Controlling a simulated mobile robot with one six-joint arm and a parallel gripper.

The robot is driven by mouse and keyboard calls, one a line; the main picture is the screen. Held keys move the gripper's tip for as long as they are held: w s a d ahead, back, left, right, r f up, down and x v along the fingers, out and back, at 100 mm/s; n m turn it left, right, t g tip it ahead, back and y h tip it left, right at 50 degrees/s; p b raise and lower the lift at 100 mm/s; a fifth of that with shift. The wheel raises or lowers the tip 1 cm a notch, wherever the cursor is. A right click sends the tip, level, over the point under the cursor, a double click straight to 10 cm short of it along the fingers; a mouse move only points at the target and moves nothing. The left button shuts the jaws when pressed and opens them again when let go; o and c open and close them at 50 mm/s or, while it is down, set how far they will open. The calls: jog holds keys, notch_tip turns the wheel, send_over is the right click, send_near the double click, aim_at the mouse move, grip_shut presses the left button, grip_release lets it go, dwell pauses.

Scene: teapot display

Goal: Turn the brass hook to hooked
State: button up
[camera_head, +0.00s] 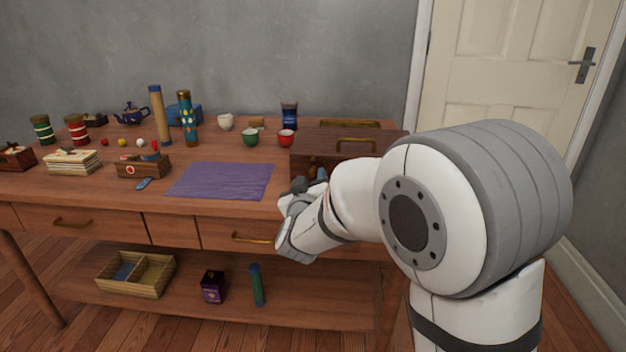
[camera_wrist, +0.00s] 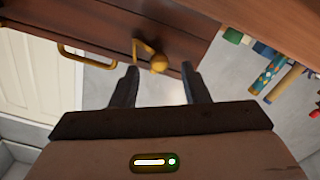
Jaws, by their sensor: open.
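The brass hook (camera_wrist: 144,48) shows in the wrist view on the dark wooden front of a chest. It is a thin bent bar beside a round brass knob (camera_wrist: 159,63); I cannot tell whether they touch. My gripper (camera_wrist: 160,67) is open, with one dark finger on each side of the knob in the picture. Nothing is held between the fingers. In the head view the wooden chest (camera_head: 305,143) stands at the table's right end, and my gripper (camera_head: 312,184) is in front of it. The arm hides the hook there.
A brass handle (camera_wrist: 86,54) is beside the hook in the wrist view. A purple cloth (camera_head: 222,180) lies left of the chest. Green (camera_head: 250,138) and red (camera_head: 286,137) cups stand behind the cloth. Drawers with brass handles (camera_head: 252,238) are below the tabletop.

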jog(key=shift+w, duration=1.35)
